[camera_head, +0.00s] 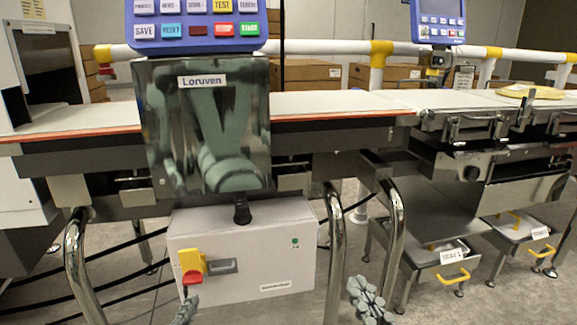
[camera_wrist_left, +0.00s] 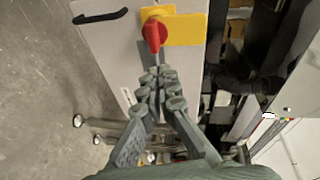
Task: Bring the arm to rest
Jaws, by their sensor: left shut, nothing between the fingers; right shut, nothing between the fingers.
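My left gripper (camera_head: 186,308) shows at the bottom edge of the head view, just below the red handle (camera_head: 192,277) of a yellow rotary switch (camera_head: 193,262) on a pale control box. In the left wrist view its fingers (camera_wrist_left: 158,76) are shut with nothing between them. The tips point at the red handle (camera_wrist_left: 153,36) on its yellow plate (camera_wrist_left: 186,26); I cannot tell whether they touch it. My right gripper (camera_head: 368,292) is shut and empty at the bottom of the head view, right of a chrome leg.
The control box (camera_head: 245,250) hangs below the conveyor belt (camera_head: 330,102). Curved chrome legs (camera_head: 335,245) stand on either side of it. A polished panel labelled Loruven (camera_head: 205,125) is above. A tray with a yellow handle (camera_head: 440,268) is at right. Black cables (camera_head: 110,255) run at left.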

